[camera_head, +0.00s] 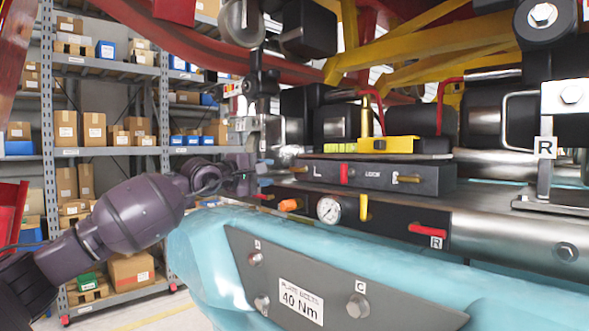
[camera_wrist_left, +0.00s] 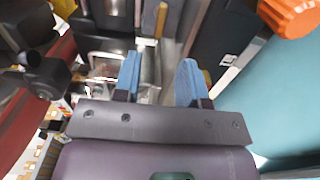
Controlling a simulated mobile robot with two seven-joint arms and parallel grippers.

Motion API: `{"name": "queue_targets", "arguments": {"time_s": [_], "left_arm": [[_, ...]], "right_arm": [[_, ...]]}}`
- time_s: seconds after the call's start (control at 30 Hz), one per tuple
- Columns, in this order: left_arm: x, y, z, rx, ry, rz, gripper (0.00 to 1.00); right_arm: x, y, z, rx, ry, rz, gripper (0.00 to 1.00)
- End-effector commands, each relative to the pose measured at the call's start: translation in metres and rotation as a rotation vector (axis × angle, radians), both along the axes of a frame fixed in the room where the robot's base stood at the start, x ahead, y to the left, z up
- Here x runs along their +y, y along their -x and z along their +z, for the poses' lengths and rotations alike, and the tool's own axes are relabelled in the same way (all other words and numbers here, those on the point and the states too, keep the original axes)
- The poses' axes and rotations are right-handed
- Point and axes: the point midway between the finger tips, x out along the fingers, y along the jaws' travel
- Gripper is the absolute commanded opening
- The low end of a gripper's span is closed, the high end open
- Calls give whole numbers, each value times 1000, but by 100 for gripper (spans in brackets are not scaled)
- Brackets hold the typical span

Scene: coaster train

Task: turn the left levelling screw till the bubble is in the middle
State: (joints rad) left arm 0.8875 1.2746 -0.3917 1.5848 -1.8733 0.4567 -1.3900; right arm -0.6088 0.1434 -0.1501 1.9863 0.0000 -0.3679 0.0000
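The dark levelling block (camera_head: 330,172), marked L at its left end, lies on the car's metal frame. The brass left screw (camera_head: 299,169) sticks out beside the L. A yellow level (camera_head: 388,145) lies on top, with a yellow-green strip (camera_head: 340,148) at its left. The bubble is too small to make out. My left gripper (camera_head: 264,175) is just left of the left screw. In the left wrist view its two blue fingers (camera_wrist_left: 158,75) stand apart with nothing clearly between them. A brass piece (camera_wrist_left: 161,19) shows beyond the fingertips. My right gripper is out of view.
Below the block are an orange knob (camera_head: 290,205), a round gauge (camera_head: 328,210), a yellow lever (camera_head: 364,208) and a red lever (camera_head: 428,230). The orange knob also shows in the left wrist view (camera_wrist_left: 292,16). A second brass screw (camera_head: 407,179) sits further right.

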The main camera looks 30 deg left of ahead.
Motion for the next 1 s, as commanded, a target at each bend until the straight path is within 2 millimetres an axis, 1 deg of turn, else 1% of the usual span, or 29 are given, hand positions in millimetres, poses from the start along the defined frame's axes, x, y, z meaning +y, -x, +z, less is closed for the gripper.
{"name": "queue_targets", "arguments": {"time_s": [0.1,0.3,0.5,0.7,0.97,1.0], "left_arm": [[-8,-19,4,0,5,-2,38],[-20,-52,3,1,7,-3,38],[-27,-75,2,2,7,-3,38],[-31,-85,1,0,4,-3,38],[-31,-85,0,0,3,-3,38],[-31,-85,0,0,3,-3,37]], "right_arm": [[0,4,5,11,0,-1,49],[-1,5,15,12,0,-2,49],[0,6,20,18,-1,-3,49],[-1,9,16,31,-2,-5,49],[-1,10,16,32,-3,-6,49],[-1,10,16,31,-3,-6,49]]}}
